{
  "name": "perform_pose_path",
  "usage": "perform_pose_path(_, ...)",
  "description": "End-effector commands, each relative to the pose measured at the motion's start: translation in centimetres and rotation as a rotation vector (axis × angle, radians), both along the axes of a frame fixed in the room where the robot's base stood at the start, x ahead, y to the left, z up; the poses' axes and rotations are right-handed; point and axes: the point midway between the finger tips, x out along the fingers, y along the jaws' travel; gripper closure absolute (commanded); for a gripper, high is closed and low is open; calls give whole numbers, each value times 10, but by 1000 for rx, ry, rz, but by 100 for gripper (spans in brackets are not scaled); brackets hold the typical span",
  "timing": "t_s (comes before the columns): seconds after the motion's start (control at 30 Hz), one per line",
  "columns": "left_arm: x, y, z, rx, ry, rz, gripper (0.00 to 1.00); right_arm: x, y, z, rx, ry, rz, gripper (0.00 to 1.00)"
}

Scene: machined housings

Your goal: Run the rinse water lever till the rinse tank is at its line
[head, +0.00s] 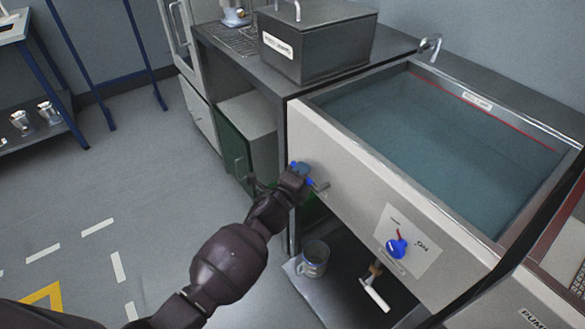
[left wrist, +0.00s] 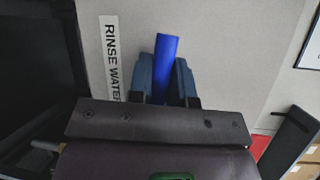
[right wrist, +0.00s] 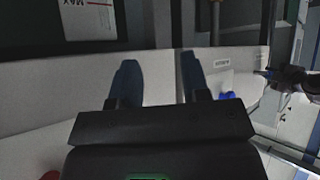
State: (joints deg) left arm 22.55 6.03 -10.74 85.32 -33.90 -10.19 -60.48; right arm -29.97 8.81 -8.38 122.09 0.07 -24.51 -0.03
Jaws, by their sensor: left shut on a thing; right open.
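The rinse water lever (left wrist: 166,58) is a blue handle beside the RINSE WATER label (left wrist: 110,60) in the left wrist view. My left gripper (left wrist: 169,82) is shut on it, one finger on each side. In the head view my left gripper (head: 301,170) is at the left end of the tank's pale front panel and mostly hides the lever. The rinse tank (head: 340,127) holds bluish water (head: 450,140). A red line (head: 500,120) runs along its back wall and shows above the water surface. My right gripper (right wrist: 158,82) is open and empty in the right wrist view.
A spout (head: 431,44) stands at the tank's back left corner. A blue knob (head: 396,247) is on the front panel, with a white-handled valve (head: 375,294) below. A mug (head: 314,259) stands on the low shelf. A grey box (head: 318,45) sits on the counter.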

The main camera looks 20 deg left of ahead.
Motion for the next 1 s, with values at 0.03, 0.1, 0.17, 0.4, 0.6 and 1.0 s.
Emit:
perform_pose_path(0.03, 2, 4, 7, -22, 16, 4, 100, 4, 2, 13, 4, -21, -1, 57)
perform_pose_path(0.1, 2, 4, 2, -59, 45, 4, 100, 3, 3, 17, 8, -25, -5, 57)
perform_pose_path(0.17, 2, 5, -2, -82, 65, 5, 100, 1, 2, 16, 7, -20, -8, 57)
perform_pose_path(0.4, 0, 5, -10, -112, 91, 7, 100, -10, -1, 6, 3, 11, -14, 57)
perform_pose_path(0.6, 0, 4, -10, -112, 91, 7, 77, -8, -1, 8, 1, 4, -10, 57)
perform_pose_path(1.0, 0, 4, -9, -109, 89, 5, 56, -4, -2, 11, -4, -5, -2, 57)
